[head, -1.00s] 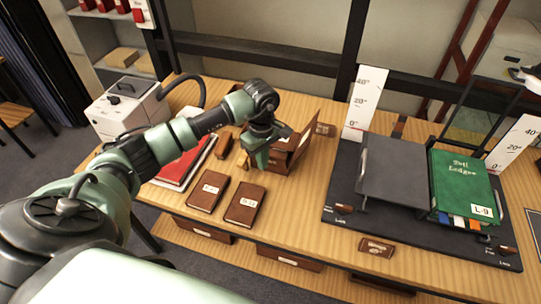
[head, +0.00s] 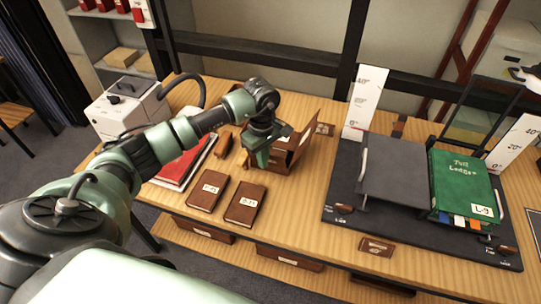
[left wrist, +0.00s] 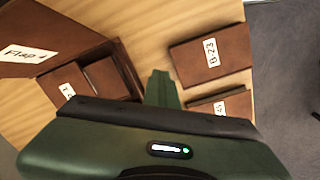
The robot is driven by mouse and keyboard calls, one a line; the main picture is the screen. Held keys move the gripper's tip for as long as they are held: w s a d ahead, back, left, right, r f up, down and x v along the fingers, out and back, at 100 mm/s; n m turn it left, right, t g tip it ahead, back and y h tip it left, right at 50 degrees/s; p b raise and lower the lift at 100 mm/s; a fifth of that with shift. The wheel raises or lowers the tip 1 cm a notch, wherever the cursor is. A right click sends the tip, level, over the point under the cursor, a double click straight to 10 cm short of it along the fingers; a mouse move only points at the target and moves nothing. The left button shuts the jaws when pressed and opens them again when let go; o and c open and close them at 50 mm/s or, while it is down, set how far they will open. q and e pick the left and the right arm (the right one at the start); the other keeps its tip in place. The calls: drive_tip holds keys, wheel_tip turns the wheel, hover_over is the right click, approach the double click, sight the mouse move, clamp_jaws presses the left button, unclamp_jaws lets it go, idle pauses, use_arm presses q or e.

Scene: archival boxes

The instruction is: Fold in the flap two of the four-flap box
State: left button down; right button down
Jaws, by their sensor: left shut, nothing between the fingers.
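The brown four-flap box (head: 283,163) stands on the wooden table with raised flaps at its right and back. My left gripper (head: 260,158) is shut and empty, pointing down at the box's left front side and hiding part of it. In the left wrist view, the box (left wrist: 125,68) is at the left, beside the gripper's fingers (left wrist: 161,85). A flap labelled like "Flap 1" (left wrist: 55,30) stretches out at the upper left. I cannot tell whether the fingers touch the box. Flap two cannot be singled out clearly.
Two brown boxes (head: 207,190) and (head: 244,204) lie in front of the four-flap box. A red book (head: 178,168) lies to its left. A dark cradle (head: 400,170) and a green ledger (head: 465,185) are at the right. Bare table lies between box and cradle.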

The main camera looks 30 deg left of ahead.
use_arm(q)
drive_tip(key=shift+w+a+f+b, duration=0.1)
drive_tip(key=shift+w+a+b, duration=0.05)
drive_tip(key=shift+w+b, duration=0.6)
drive_tip(key=shift+w+a+f+b, duration=0.1)
drive_tip(key=shift+w+a+b, duration=0.1)
drive_tip(key=shift+w+b, duration=0.55)
drive_tip(key=shift+w+a+f+b, duration=0.1)
drive_tip(key=shift+w+a+b, duration=0.05)
drive_tip(key=shift+w+b, duration=0.55)
drive_tip(key=shift+w+a+b, duration=0.1)
drive_tip(key=shift+w+b, duration=0.1)
drive_tip(key=shift+b, duration=0.1)
drive_tip(key=shift+w, duration=0.25)
drive_tip(key=shift+w+a+r+p, duration=0.15)
drive_tip(key=shift+r+p, duration=0.15)
drive_tip(key=shift+p, duration=0.2)
drive_tip(key=s+r+p, duration=0.3)
drive_tip(key=r+p, duration=0.3)
drive_tip(key=r, duration=0.4)
drive_tip(key=shift+d+p, duration=0.3)
drive_tip(key=shift+d, duration=0.1)
drive_tip(key=shift+f, duration=0.1)
